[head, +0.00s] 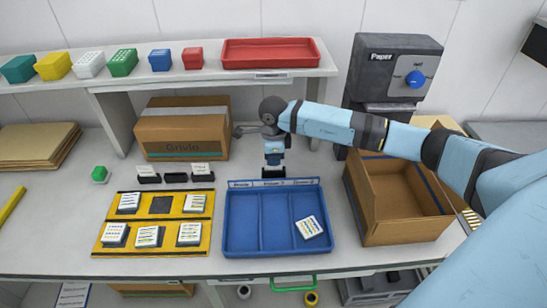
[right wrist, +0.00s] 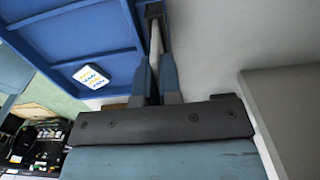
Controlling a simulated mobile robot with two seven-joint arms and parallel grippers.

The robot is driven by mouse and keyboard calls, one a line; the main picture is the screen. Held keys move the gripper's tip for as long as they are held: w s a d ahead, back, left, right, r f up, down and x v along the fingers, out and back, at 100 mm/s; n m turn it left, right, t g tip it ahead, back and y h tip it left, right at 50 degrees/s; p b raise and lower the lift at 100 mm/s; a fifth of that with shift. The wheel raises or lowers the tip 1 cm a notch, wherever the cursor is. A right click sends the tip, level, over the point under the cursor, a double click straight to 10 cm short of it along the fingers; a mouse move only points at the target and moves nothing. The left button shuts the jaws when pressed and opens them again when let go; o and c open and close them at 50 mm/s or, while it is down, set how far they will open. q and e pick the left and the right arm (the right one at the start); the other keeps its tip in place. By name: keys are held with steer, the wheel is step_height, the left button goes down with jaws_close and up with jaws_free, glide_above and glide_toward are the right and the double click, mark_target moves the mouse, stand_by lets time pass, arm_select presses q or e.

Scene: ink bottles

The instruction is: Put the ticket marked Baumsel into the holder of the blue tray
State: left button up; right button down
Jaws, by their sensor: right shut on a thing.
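The blue tray (head: 240,225) stands on the bench, with a printed label strip (head: 300,183) along its back rim. My right gripper (head: 273,173) points down at the middle of that back rim. In the right wrist view its fingers (right wrist: 155,65) are shut on a thin white ticket (right wrist: 155,42), seen edge-on, close beside the tray's rim. A dark piece, perhaps the holder, shows beyond the ticket. The ticket's writing is hidden, and I cannot tell whether it sits in the holder. My left gripper is out of view.
Behind the yellow mats, two black stands hold white tickets (head: 147,169) (head: 201,168); the stand between them (head: 175,178) is empty. A printed block (head: 309,227) lies in the tray's right compartment. An open cardboard box (head: 385,225) stands right of the tray, a closed carton (head: 182,130) behind.

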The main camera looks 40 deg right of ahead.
steer(key=c, duration=1.2)
jaws_free()
step_height(320, 180, up, 14)
steer(key=shift+f+b, duration=0.1)
steer(key=shift+b, duration=0.75)
steer(key=shift+s, duration=0.1)
